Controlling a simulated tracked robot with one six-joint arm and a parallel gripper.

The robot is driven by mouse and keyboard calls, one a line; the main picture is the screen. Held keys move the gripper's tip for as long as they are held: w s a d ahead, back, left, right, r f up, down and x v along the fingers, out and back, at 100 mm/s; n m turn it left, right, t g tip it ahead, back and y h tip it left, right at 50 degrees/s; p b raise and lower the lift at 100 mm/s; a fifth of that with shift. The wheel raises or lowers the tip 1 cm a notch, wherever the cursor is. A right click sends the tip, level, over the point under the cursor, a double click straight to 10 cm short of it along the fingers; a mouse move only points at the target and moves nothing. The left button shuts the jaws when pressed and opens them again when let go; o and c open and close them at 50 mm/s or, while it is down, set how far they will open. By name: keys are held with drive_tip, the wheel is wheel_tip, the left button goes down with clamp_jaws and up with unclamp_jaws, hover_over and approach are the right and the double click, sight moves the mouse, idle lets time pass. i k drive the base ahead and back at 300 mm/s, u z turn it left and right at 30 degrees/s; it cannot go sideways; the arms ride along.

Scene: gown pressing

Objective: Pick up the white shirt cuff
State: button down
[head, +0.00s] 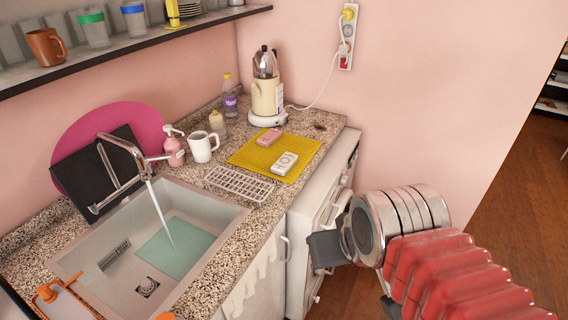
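I see no white shirt cuff that I can make out in the head view. A whitish shape with a ragged lower edge (258,283) hangs on the cabinet front below the counter; I cannot tell whether it is cloth. My gripper (326,250) is at the lower right, in front of the white drawer unit. Only a dark grey part of it shows past the metal wrist, and I cannot tell whether it is open or shut. Nothing held is visible.
Water runs from the tap (122,146) into the sink (222,207). A white mug (201,148), a wire rack (238,184) and a yellow mat (250,155) bearing a pink block (269,137) and a white block (285,163) are on the counter. Floor (505,215) is clear at right.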

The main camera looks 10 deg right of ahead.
sight(285, 162)
drive_tip(key=z, duration=0.05)
drive_tip(key=k, duration=1)
drive_tip(key=z, duration=0.6)
drive_tip(key=i, duration=1.7)
